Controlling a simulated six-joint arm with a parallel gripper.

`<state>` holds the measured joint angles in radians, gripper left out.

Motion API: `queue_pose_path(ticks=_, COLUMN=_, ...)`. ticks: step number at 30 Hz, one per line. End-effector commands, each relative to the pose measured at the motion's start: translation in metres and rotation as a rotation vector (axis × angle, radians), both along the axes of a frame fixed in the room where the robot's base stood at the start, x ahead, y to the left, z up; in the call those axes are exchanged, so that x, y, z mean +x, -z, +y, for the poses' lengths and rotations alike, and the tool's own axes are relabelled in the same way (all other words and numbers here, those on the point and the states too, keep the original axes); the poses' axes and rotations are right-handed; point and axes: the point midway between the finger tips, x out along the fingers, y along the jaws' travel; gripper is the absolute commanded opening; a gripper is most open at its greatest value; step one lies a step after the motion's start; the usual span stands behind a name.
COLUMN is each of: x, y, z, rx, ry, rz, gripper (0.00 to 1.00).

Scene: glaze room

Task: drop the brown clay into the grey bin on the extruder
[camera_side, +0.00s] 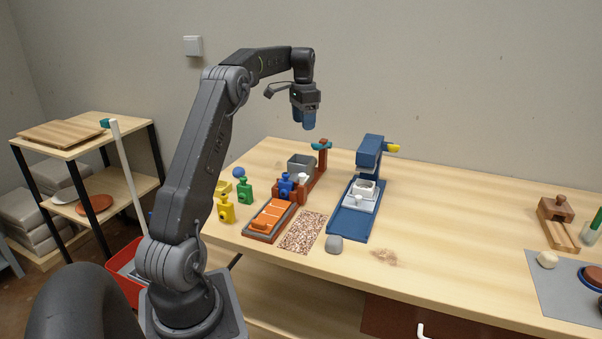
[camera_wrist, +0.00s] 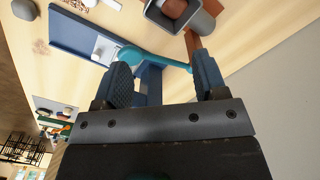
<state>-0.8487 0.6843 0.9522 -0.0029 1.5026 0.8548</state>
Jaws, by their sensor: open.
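The extruder (camera_side: 314,184) is red-brown with a teal handle and stands at the back of the table. Its square grey bin (camera_side: 301,165) also shows at the top edge of the wrist view (camera_wrist: 153,13). A rounded brown lump, the brown clay (camera_wrist: 174,7), appears inside the bin there, partly cut off by the frame. The clay cannot be made out in the side view. My gripper (camera_side: 304,124) hangs well above the bin, pointing down. In the wrist view its blue fingers (camera_wrist: 165,72) are spread apart with nothing held between them.
A blue press (camera_side: 368,160) with a white tray stands right of the extruder. The table's middle right is clear.

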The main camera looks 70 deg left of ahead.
Motion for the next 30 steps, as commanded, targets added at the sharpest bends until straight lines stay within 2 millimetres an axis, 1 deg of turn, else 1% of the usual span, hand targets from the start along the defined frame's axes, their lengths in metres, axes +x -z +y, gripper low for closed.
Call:
queue_pose_path(ticks=1, x=0.000, y=-0.013, z=0.002, rx=0.004, ry=-0.002, rz=-0.002, gripper=0.65)
queue_pose_path(ticks=3, x=-0.001, y=-0.026, z=0.002, rx=0.004, ry=-0.003, rz=-0.001, gripper=0.65)
queue_pose_path(ticks=6, x=-0.002, y=-0.045, z=0.003, rx=0.005, ry=-0.005, rz=0.000, gripper=0.65)
queue_pose_path(ticks=9, x=-0.002, y=-0.055, z=0.004, rx=0.005, ry=-0.006, rz=0.001, gripper=0.65)
queue_pose_path(ticks=15, x=-0.003, y=-0.067, z=0.004, rx=0.005, ry=-0.007, rz=0.003, gripper=0.65)
queue_pose_path(ticks=25, x=-0.003, y=-0.070, z=0.003, rx=0.005, ry=-0.007, rz=0.003, gripper=0.65)
queue_pose_path(ticks=26, x=-0.002, y=-0.071, z=0.001, rx=0.007, ry=-0.006, rz=0.002, gripper=0.65)
queue_pose_path(ticks=28, x=0.002, y=-0.077, z=-0.010, rx=0.014, ry=-0.004, rz=-0.005, gripper=0.65)
queue_pose_path(ticks=29, x=0.004, y=-0.081, z=-0.018, rx=0.019, ry=-0.002, rz=-0.010, gripper=0.65)
queue_pose_path(ticks=30, x=0.008, y=-0.086, z=-0.031, rx=0.028, ry=0.000, rz=-0.019, gripper=0.65)
